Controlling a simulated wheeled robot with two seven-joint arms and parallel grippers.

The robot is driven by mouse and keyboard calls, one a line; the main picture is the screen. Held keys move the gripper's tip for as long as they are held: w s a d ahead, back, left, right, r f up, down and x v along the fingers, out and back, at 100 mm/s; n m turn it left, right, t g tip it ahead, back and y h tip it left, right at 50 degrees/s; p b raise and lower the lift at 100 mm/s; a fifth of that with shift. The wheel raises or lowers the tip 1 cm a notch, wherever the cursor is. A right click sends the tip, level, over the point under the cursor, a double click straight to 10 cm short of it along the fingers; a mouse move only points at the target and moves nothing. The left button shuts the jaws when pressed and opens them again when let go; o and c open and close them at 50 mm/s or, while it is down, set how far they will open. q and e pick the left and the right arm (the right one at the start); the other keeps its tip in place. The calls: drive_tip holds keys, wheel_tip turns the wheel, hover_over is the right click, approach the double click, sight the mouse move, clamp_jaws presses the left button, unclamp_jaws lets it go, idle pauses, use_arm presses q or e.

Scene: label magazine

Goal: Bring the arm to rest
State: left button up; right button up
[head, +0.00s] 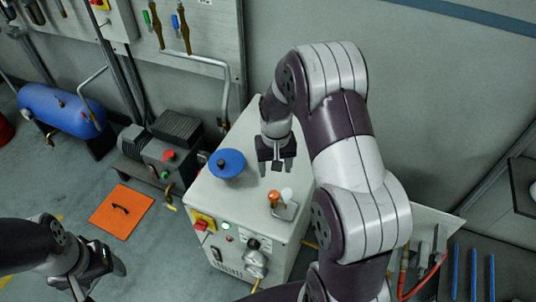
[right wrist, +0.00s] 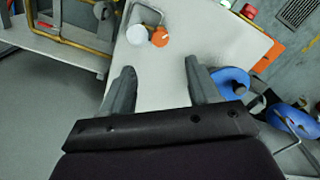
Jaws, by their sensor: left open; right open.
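My right arm reaches from the lower right over a light cabinet (head: 205,192). Its gripper (head: 276,168) is open and empty, pointing down above the cabinet's far part. In the right wrist view the two fingers (right wrist: 157,85) stand apart with only the bare cabinet top between them. My left gripper (head: 105,282) is at the lower left, over the floor, away from the cabinet; its jaws are small in view and seem to hold nothing.
A wall stands behind. A blue tank (head: 62,108) and an orange mat (head: 121,210) are on the floor at left.

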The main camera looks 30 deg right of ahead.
drive_tip(key=s+a+r+n, duration=0.1)
drive_tip(key=s+a+r, duration=0.2)
drive_tip(key=s, duration=0.3)
drive_tip(key=s+a+r+n+t, duration=0.1)
drive_tip(key=s+a+r+n, duration=0.1)
drive_tip(key=s+a, duration=0.3)
drive_tip(key=shift+s+r, duration=0.8)
drive_tip(key=shift+s, duration=0.2)
drive_tip(key=shift+s, duration=0.1)
idle(1.6)
